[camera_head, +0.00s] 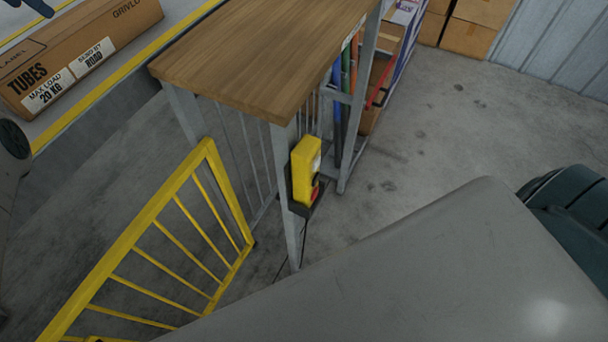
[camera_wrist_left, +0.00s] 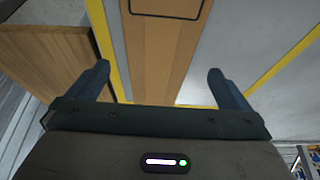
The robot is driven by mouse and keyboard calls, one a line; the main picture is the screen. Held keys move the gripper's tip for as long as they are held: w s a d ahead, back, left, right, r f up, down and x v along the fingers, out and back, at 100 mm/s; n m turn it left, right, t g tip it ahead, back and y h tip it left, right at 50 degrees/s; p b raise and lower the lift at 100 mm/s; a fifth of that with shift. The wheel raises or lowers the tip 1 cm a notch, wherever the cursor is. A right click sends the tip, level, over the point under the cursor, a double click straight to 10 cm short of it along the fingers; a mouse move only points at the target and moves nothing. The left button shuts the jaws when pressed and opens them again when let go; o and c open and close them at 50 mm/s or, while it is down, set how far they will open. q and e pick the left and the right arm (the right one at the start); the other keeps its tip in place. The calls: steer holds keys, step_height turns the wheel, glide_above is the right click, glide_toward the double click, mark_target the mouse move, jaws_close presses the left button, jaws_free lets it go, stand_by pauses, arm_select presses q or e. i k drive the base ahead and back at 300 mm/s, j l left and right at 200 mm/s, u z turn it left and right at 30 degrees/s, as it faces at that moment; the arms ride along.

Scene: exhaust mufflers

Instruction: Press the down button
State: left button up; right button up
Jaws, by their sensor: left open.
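A yellow control box (camera_head: 305,172) sits upright in a dark holder on the leg at the near corner of the wood-topped table. A red part (camera_head: 315,193) shows low on its right side. Its button face is turned mostly away, so I cannot make out a down button. My left gripper (camera_wrist_left: 155,82) is open and empty in the left wrist view, with its two dark blue fingers wide apart. A long cardboard box lies beyond them. The left gripper is far from the control box, which is not seen in the wrist view. My right gripper is not in view.
A wooden tabletop (camera_head: 265,50) stands above the control box. A yellow barred gate (camera_head: 140,232) is at the left. A yellow-edged shelf (camera_head: 125,75) holds a long cardboard box (camera_head: 80,45). Open concrete floor (camera_head: 440,125) lies to the right.

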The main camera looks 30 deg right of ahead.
mark_target(315, 177)
steer(key=z, duration=0.95)
